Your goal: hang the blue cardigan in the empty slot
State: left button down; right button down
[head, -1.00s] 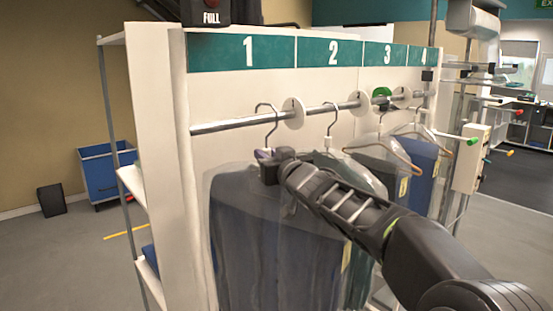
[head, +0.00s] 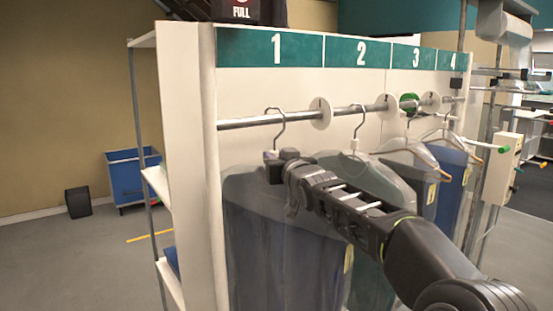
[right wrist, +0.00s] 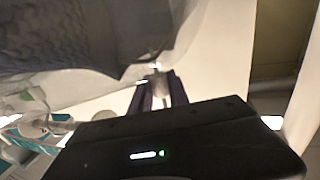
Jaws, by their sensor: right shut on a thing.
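The blue cardigan (head: 278,240) is dark blue, in a clear cover, and hangs upright below the rail (head: 250,122) under sign 1. Its hanger hook (head: 277,114) reaches the rail left of the first white disc; I cannot tell whether it rests on the rail. My right gripper (head: 274,162) is shut on the hanger's neck, just below the hook. In the right wrist view, the fingers (right wrist: 163,90) close around the neck, with the covered garment (right wrist: 85,40) beyond. My left gripper is not in view.
Covered garments hang to the right, including a grey-green one (head: 370,260) and a blue one (head: 452,180). A white side panel (head: 192,170) stands left. A blue bin (head: 132,178) is behind on open floor.

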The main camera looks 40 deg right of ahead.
dwell(0.4)
jog(key=c, duration=1.2)
grip_release()
jog(key=shift+f, duration=0.1)
jog(key=shift+o, duration=0.2)
jog(key=shift+f, duration=0.15)
jog(key=shift+s, duration=0.15)
jog(key=v, duration=0.7)
jog(key=shift+s, duration=0.3)
jog(key=shift+a, duration=0.15)
